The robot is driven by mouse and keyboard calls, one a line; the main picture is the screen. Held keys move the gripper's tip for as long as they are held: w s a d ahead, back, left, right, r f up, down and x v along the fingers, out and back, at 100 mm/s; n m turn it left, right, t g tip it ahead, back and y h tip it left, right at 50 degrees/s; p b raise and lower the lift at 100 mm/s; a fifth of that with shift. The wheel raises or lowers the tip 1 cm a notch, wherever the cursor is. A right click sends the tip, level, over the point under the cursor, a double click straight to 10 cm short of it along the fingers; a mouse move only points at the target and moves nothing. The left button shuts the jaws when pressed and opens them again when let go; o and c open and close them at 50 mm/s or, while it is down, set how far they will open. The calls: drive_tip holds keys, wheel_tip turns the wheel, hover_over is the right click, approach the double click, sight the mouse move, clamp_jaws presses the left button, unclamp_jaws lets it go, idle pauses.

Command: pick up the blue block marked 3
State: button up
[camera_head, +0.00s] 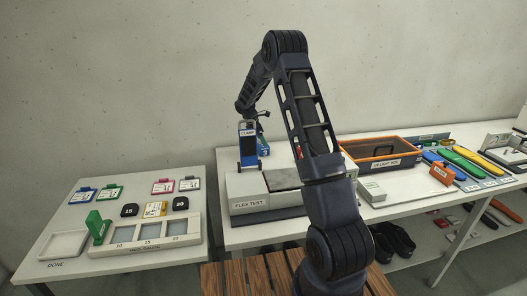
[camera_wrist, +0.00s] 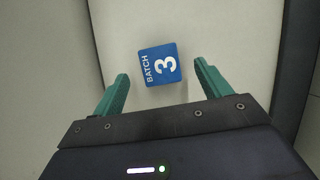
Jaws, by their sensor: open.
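The blue block marked BATCH 3 (camera_wrist: 158,66) lies in the wrist view on a pale surface, its white lettering facing the camera and turned sideways. My gripper (camera_wrist: 162,75) is open, with one green finger on each side of the block in the picture. A gap shows between the block and each finger, and nothing is held. How far the fingertips are above the surface is hard to tell. In the head view my arm reaches over the flex test machine, and its fingers and the block cannot be made out clearly.
The flex test machine (camera_head: 248,191) carries a blue upright part labelled CLAMP (camera_head: 247,150). An orange-rimmed box (camera_head: 382,157) and coloured shoe soles stand to the right. A left table (camera_head: 75,225) holds a tray with a green block, cards and black blocks.

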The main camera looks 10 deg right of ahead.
sight(263, 150)
drive_tip(key=shift+a+x, duration=0.2)
drive_tip(key=shift+x, duration=3.3)
drive_tip(key=c, duration=1.1)
